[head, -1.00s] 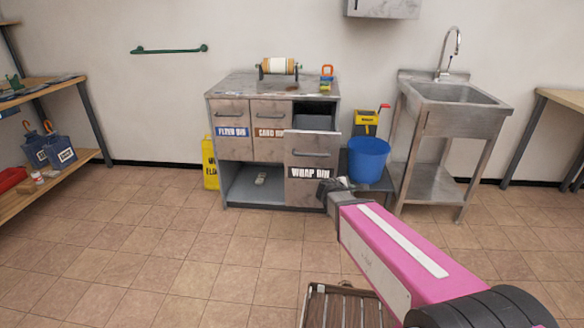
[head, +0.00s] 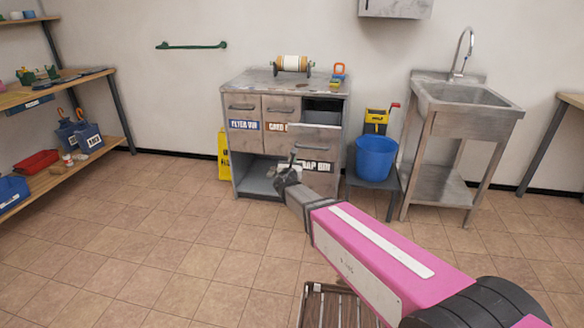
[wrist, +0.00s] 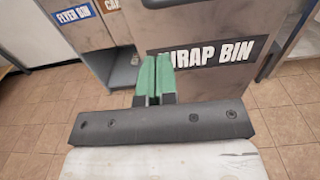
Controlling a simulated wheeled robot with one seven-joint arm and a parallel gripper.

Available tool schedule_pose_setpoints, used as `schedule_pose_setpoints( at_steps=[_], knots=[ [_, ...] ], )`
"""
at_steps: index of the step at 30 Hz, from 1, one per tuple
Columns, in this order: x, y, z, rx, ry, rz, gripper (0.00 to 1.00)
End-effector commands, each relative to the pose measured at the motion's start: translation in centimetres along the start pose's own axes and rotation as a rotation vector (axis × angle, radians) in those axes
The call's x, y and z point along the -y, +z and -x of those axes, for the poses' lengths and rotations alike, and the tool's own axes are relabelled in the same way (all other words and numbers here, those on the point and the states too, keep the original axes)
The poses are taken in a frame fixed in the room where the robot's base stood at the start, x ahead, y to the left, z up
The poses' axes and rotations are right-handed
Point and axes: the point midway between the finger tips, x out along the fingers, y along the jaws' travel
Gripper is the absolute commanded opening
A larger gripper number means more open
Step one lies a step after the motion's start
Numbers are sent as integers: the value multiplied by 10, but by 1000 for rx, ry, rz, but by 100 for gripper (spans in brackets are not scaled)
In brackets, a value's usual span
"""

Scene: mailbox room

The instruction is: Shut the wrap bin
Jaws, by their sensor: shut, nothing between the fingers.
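The wrap bin (head: 314,146) is the right-hand drawer front of the grey metal cabinet. It stands pulled out, with a dark gap (head: 322,112) above it. Its "WRAP BIN" label is partly hidden by my gripper in the head view. In the wrist view the wrap bin (wrist: 203,32) fills the upper right, its label partly covered by the fingers. My gripper (head: 289,172) is in front of the lower left part of the bin. Its green fingers (wrist: 154,78) are shut together and empty. I cannot tell whether they touch the front.
The flyer bin (head: 241,111) and card bin (head: 281,107) sit flush at left. A blue bucket (head: 375,158) stands on a low stand right of the cabinet, beside the sink (head: 462,95). A yellow sign (head: 224,155) stands at left.

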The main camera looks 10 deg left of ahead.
Motion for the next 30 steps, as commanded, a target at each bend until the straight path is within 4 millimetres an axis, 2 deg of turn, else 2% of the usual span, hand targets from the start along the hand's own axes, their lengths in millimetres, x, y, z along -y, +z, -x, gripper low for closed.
schedule_pose_setpoints(
  at_steps=[1, 3, 12, 19, 30],
  knots=[
    [-1, -1, -14, 1, -3, -1, 0],
    [-1, -1, -27, 0, -2, -1, 0],
    [-1, -1, -73, 0, -1, -2, 0],
    [0, 0, -87, 0, -1, -1, 0],
    [1, 0, -88, 0, -1, -2, 0]
  ],
)
